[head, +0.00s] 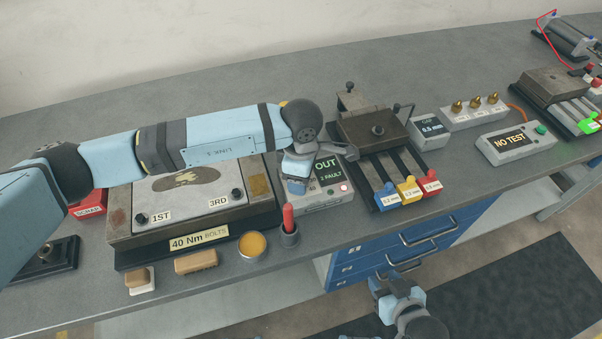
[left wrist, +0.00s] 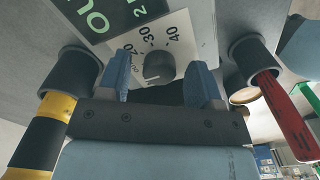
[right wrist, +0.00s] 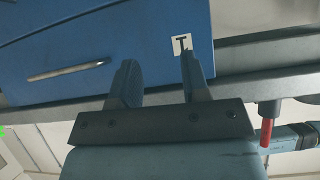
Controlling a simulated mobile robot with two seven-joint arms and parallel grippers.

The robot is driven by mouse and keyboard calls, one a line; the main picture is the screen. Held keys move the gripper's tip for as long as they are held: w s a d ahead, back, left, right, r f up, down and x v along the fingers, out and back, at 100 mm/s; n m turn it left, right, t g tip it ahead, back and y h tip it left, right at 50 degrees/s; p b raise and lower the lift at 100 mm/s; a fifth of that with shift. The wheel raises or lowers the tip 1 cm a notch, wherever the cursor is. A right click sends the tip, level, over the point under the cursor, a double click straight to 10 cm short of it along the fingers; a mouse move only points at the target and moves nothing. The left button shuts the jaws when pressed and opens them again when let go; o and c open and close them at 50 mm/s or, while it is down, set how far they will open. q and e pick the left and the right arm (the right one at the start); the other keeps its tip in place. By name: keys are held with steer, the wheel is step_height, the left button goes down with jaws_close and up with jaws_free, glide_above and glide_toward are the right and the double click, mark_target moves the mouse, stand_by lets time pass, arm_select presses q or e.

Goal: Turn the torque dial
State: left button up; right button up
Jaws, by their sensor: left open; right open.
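The torque dial (left wrist: 158,67) is a dark round knob on a pale plate marked 20, 30 and 40. It shows in the left wrist view on the grey box labelled OUT (head: 330,197). My left gripper (left wrist: 160,84) is open, with one blue finger on each side of the dial in that view. I cannot tell whether the fingers touch it. In the head view the left gripper (head: 297,186) is over the box's left part and hides the dial. My right gripper (head: 393,288) is open and empty in front of the bench, by the blue drawers (right wrist: 100,40).
A red-handled tool (head: 288,217) stands in a dark cup close to the box. A fixture plate (head: 225,200) lies left, and a rack with coloured tags (head: 409,190) stands right. A yellow-banded tool (left wrist: 55,110) stands in another cup beside the left gripper.

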arm_select(q)
step_height(320, 180, up, 14)
steer(key=b, duration=0.1)
steer(key=shift+f, duration=0.1)
stand_by(0.5)
